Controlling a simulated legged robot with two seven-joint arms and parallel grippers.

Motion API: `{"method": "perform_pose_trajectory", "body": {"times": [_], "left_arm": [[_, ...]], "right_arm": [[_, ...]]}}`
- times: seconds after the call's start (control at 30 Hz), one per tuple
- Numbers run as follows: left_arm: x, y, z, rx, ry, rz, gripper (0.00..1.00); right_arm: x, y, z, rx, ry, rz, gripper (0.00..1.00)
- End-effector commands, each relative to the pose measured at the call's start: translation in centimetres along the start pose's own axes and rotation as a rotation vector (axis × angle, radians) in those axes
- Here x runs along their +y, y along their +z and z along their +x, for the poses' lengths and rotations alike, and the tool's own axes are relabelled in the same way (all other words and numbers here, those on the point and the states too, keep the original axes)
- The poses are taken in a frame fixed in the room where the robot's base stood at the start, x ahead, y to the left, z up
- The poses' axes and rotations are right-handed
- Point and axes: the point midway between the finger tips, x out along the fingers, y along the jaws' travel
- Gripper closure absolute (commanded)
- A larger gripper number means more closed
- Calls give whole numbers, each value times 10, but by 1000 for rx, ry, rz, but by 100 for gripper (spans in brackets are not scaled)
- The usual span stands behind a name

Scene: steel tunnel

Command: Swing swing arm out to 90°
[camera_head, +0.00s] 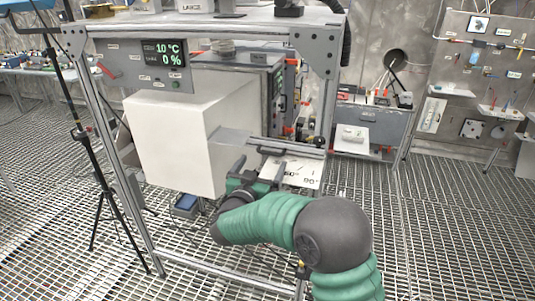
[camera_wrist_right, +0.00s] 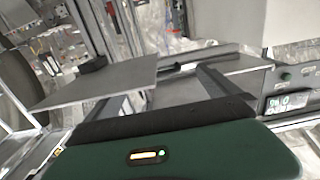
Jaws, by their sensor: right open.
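The swing arm (camera_head: 288,148) looks like a grey bar lying level beside the white box, above a pale plate with angle marks (camera_head: 303,172). The marks "60°" and "90°" are readable on the plate, in front of the bar. My right gripper (camera_head: 260,170) is open, with its fingers up just in front of the bar near the box. I cannot tell whether a finger touches the bar. In the right wrist view a flat grey panel (camera_wrist_right: 108,82) lies beyond the dark palm of my gripper. My left gripper is out of view.
The large white box (camera_head: 168,145) stands close left of my right gripper. The frame's post (camera_head: 325,115) rises on the right, under a metal top. Open grating floor (camera_head: 450,230) lies to the right.

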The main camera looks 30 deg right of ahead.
Motion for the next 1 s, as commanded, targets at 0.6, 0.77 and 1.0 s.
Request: {"method": "perform_pose_trajectory", "body": {"times": [0.6, 0.77, 1.0], "left_arm": [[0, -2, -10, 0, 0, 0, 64], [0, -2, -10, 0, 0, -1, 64], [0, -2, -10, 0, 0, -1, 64]], "right_arm": [[7, 2, 49, -3, 2, 4, 9], [6, 2, 48, -2, 3, 3, 30], [5, 1, 47, -3, -3, 5, 62]]}}
